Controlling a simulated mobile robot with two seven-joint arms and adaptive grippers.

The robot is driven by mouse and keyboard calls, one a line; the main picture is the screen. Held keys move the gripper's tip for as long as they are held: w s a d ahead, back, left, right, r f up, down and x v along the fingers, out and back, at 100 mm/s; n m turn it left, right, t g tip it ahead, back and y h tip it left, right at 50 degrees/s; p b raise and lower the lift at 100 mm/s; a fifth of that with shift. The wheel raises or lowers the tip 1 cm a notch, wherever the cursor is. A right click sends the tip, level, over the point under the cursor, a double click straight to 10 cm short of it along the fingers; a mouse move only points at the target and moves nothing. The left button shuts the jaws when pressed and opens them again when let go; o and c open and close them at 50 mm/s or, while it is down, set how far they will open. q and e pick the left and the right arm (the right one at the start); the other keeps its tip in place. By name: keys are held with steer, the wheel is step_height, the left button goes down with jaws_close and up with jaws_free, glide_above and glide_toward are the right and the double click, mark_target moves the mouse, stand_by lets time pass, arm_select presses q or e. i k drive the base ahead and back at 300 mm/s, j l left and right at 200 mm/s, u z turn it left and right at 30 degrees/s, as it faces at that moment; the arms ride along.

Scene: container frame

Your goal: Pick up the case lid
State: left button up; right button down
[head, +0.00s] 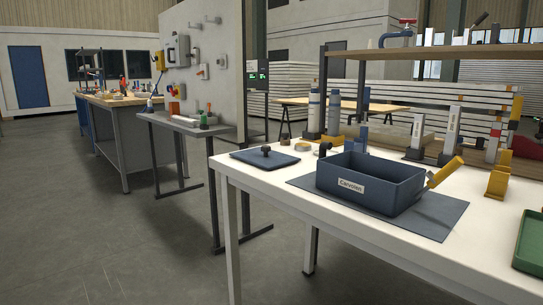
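A flat dark blue lid (258,162) with a small dark knob on top lies on the white table (238,178), near its far left corner. The open dark blue case (392,197) with a pale label on its front stands to the right of the lid, on a dark mat (441,220). The lid and case are apart. The inside of the case is mostly hidden by its front wall. Neither of my grippers shows in the head view.
A yellow-handled item (445,171) leans at the case's right end. Small round items and several upright bottles and tubes stand behind the case. A green tray (530,243) sits at the right edge. A grey side table (186,124) stands left; open floor lies at front left.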

mark_target(262, 157)
steer(key=i+j+z, duration=0.4)
steer(key=j, duration=0.2)
steer(key=i+j+z, duration=0.2)
steer(key=j, duration=0.15)
